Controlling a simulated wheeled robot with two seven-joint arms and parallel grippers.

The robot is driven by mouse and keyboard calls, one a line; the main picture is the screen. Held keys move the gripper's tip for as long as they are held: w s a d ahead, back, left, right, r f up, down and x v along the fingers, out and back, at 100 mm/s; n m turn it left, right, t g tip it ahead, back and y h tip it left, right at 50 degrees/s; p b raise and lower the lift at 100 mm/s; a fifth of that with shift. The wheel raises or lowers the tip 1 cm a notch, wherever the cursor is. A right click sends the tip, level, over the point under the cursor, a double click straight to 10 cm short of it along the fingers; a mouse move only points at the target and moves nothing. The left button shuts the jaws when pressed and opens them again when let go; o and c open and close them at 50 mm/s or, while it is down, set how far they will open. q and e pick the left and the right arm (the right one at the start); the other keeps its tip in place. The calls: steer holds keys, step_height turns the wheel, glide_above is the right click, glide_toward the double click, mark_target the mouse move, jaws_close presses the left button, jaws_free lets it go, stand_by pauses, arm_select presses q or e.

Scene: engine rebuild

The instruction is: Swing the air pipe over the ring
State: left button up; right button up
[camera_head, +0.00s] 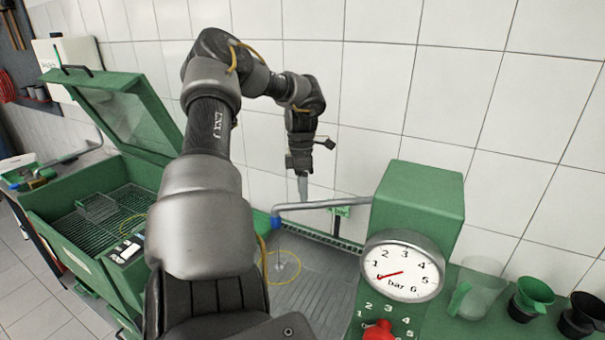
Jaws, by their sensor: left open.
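My left arm hides what lies to the ring's left. My left gripper (303,190) is open and points down, close to the pipe's middle stretch in the picture. I cannot tell whether it touches the pipe. My right gripper is not in view.
The green box (420,205) carries a dial gauge (402,266) and a red knob (378,329). A clear cup (479,285) and green and black funnels stand at right. A green washer with its lid (120,110) raised stands at left. The tiled wall is close behind.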

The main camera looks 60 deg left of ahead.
arm_select(q)
step_height(320, 180, up, 8)
steer(key=a, duration=0.1)
steer(key=shift+w+a+f+b, duration=0.2)
steer(key=shift+w+b, duration=0.05)
steer(key=shift+b, duration=0.1)
stand_by(0.8)
